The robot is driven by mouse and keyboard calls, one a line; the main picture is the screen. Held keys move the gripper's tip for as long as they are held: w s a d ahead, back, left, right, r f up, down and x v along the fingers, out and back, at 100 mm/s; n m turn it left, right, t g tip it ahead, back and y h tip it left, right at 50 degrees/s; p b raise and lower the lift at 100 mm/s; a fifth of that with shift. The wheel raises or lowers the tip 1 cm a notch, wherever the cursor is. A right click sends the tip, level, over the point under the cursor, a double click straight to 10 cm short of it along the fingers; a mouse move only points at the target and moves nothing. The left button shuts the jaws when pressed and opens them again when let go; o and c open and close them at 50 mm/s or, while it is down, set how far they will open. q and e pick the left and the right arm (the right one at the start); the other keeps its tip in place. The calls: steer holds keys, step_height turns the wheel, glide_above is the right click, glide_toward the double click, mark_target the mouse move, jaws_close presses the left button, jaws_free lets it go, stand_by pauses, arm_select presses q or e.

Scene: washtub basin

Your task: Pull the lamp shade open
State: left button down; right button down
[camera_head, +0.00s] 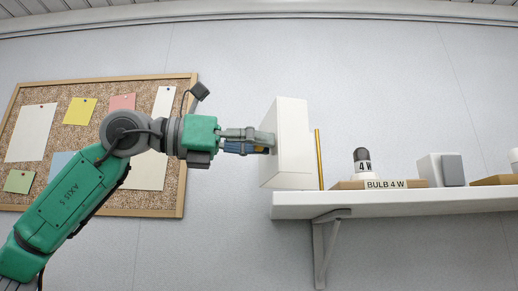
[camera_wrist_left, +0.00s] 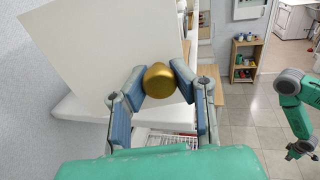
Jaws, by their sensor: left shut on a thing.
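The white, box-like lamp shade (camera_head: 291,125) stands at the left end of the wall shelf in the head view. In the left wrist view its flat white panel (camera_wrist_left: 100,65) fills the upper left. A round gold knob (camera_wrist_left: 159,81) shows in front of the panel. My left gripper (camera_head: 267,143) reaches the shade from the left. Its two fingers are shut on the knob, one on each side. In the head view the knob is mostly hidden by the fingers. My right gripper (camera_wrist_left: 299,150) shows small at the right edge of the left wrist view; its jaws are too small to read.
The white shelf (camera_head: 400,203) sits on a grey bracket (camera_head: 321,250). A thin gold rod (camera_head: 319,160) stands right of the shade. Further right are a bulb (camera_head: 363,163) labelled 4 W and a grey-white block (camera_head: 440,169). A cork board (camera_head: 190,120) hangs behind my left arm.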

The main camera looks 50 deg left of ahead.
arm_select(q)
steer(key=shift+a+f, duration=0.15)
steer(key=shift+a, duration=0.1)
steer(key=c, duration=1.3)
jaws_free()
steer(key=shift+a, duration=0.2)
steer(key=shift+o, duration=0.2)
steer(key=v, duration=1.2)
steer(key=shift+a, duration=0.2)
